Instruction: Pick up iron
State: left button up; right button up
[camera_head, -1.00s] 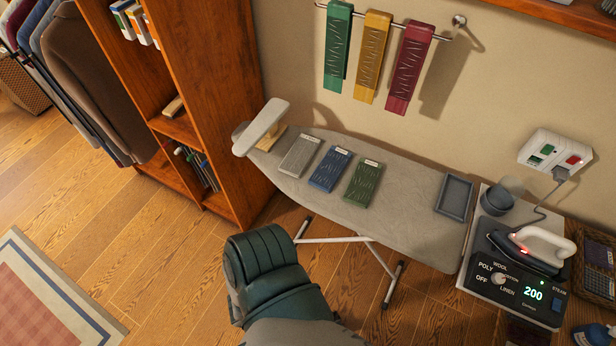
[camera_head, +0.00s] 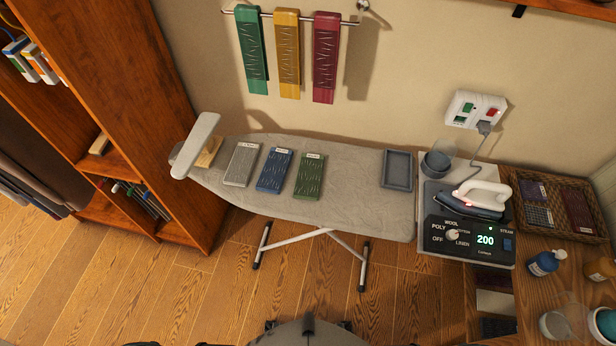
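The iron (camera_head: 478,197) has a white handle and a dark body. It sits at the right on top of a station with a dark control panel (camera_head: 470,240) showing a green "200". A red light glows near the handle's front, and a cord runs up toward the wall socket. Only dark parts of my own body show at the bottom edge. Neither gripper is visible, and nothing touches the iron.
The ironing board (camera_head: 345,201) holds grey, blue and green folded cloths and a grey tray (camera_head: 397,169). A cup (camera_head: 436,163) stands behind the iron. A basket (camera_head: 588,215) and bottles (camera_head: 545,263) are at the right. The wall socket (camera_head: 476,110) is above. Floor before the board is clear.

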aim_at(479, 199)
jog(key=z, duration=1.5)
jog(key=j, duration=0.1)
